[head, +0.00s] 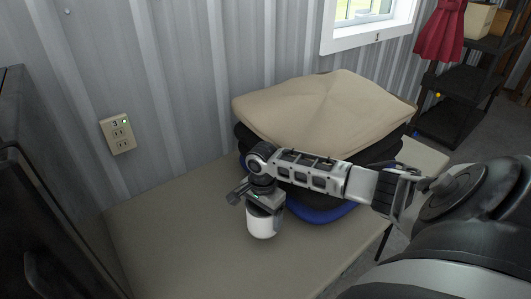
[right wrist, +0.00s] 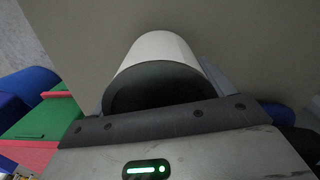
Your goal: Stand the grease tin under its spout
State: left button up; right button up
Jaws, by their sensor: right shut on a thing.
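A white cylinder with a dark top, which looks like the grease tin (head: 262,224), is upright over the beige tabletop (head: 180,235). My right gripper (head: 265,203) comes in from the right and is shut on its upper part. In the right wrist view the tin's white side (right wrist: 160,46) and dark end show just beyond the gripper's edge; the fingertips are hidden. I cannot tell whether the tin's base touches the table. No spout can be made out in either view. My left gripper is not in view.
A stack with a tan cushion-like top (head: 325,110) and blue lower edge stands behind my right arm. A wall outlet (head: 117,134) is at left, beside a dark cabinet (head: 35,200). The table's left and front are clear. A green and red object (right wrist: 42,120) shows in the wrist view.

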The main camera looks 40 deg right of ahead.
jog(key=shift+w+f, duration=0.1)
jog(key=shift+f, duration=0.15)
pick_arm(q)
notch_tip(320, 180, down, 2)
jog(key=b, duration=0.3)
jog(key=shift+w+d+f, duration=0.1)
pick_arm(e)
notch_tip(320, 180, down, 4)
jog(key=shift+r, duration=0.25)
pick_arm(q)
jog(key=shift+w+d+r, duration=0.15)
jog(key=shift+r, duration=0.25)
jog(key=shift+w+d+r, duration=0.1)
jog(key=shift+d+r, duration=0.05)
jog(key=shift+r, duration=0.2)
pick_arm(e)
jog(key=shift+r, duration=0.15)
jog(key=o, duration=1.2)
jog(key=shift+f, duration=0.2)
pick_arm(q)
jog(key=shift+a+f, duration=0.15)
pick_arm(e)
jog(key=shift+r, duration=0.1)
